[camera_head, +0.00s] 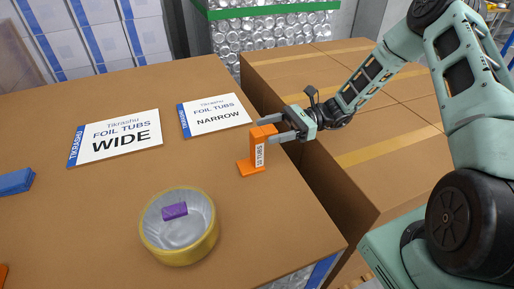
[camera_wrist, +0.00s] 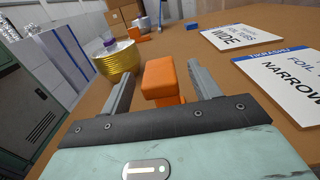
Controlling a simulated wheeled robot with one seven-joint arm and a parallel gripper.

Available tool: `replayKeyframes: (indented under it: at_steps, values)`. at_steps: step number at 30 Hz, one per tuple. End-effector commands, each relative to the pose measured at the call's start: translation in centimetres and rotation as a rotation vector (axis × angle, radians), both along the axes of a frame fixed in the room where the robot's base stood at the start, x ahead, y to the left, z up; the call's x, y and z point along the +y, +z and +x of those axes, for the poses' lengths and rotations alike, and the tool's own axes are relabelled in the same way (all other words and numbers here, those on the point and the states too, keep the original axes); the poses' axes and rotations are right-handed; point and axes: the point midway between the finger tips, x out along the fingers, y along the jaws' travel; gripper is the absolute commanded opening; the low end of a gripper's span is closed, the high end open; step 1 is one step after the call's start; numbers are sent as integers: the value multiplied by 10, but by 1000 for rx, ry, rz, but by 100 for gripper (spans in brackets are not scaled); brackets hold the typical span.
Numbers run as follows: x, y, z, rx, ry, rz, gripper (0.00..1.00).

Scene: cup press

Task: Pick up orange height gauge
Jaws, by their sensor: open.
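The orange height gauge (camera_head: 258,150) stands upright on the brown table near its right edge, with a white label on its side reading "10 TUBS". Its top arm points toward my gripper (camera_head: 270,129), which reaches in from the right. In the wrist view the orange height gauge (camera_wrist: 160,80) lies between the two fingers of my gripper (camera_wrist: 162,78). The fingers are open, one on each side of its top, with a visible gap on both sides in the wrist view. The lower part of the gauge is mostly hidden in the wrist view.
A gold-sided round tub (camera_head: 179,228) with a purple block (camera_head: 174,211) inside stands front-left of the gauge. White signs reading WIDE (camera_head: 118,137) and NARROW (camera_head: 215,115) lie behind. A blue block (camera_head: 16,182) lies at far left. Cardboard boxes (camera_head: 385,140) stand right of the table.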

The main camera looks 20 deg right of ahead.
Motion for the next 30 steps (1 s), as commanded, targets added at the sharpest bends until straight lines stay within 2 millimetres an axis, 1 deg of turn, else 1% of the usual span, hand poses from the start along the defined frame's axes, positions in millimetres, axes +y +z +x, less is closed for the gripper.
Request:
replayKeyframes:
  at_steps: [1,6,9,16,17,18,20,21,22,23,30]
  values:
    - [7,3,-1,2,3,1,62]
    - [32,2,-1,2,4,0,62]
    - [42,0,-1,0,1,0,62]
    - [44,-2,0,-1,0,-2,62]
    - [44,-2,0,-1,0,-2,53]
    - [44,-2,0,-1,0,-2,42]
    - [44,-2,0,-2,0,-2,26]
    - [44,-2,0,-2,0,-2,15]
    - [44,-2,0,-2,0,-2,6]
    - [44,-2,0,-2,0,-2,0]
    - [44,-2,0,-2,0,-1,0]
